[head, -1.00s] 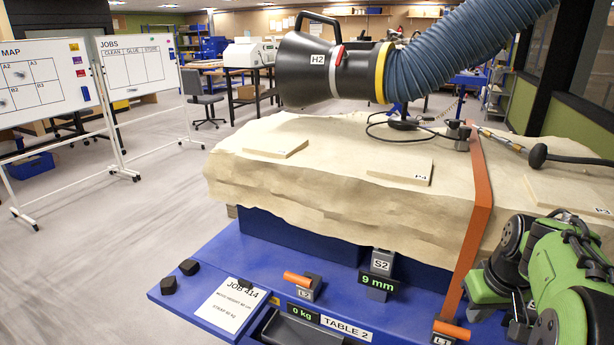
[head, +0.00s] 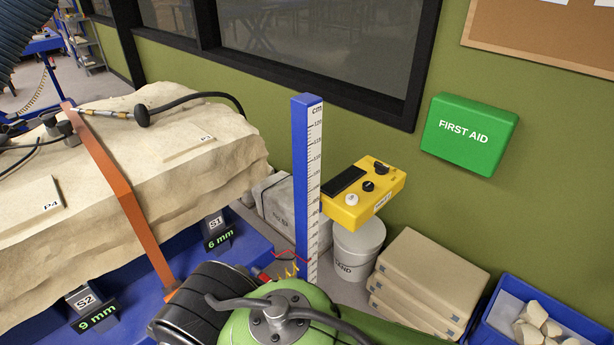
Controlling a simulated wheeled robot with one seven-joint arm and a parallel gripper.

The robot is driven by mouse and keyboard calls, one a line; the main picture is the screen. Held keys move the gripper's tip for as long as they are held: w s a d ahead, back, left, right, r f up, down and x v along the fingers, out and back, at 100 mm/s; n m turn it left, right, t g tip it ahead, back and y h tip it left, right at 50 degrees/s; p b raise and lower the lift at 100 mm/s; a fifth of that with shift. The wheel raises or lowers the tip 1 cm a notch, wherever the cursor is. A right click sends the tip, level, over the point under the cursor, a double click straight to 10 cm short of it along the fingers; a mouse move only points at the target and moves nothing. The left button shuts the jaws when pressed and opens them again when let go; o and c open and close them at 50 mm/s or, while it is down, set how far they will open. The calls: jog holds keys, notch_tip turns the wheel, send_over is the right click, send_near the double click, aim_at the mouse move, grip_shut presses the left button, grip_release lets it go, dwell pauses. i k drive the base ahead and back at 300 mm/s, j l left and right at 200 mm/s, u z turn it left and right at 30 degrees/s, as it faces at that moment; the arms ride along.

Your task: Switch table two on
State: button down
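A yellow control box (head: 388,203) is right of the blue height post, in front of the green wall. Its top carries a dark panel, a white knob (head: 352,199) and black knobs or buttons (head: 368,186). The small label on its front is too small to read surely. The blue table (head: 135,318) stands at the left with the large pale rock slab (head: 90,225) on it and an orange strap (head: 118,185) over the slab. Small displays on it read 6 mm and 9 mm. My green and black arm fills the bottom middle; my gripper's fingers do not show.
A blue height post (head: 301,180) with a cm scale stands between table and box. A white bucket (head: 357,250), stacked tan slabs (head: 430,275) and a blue crate of pale rocks (head: 560,322) are at the right. A green first aid box (head: 468,134) hangs on the wall.

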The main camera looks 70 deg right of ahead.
aim_at(381, 169)
jog(key=z, duration=2.75)
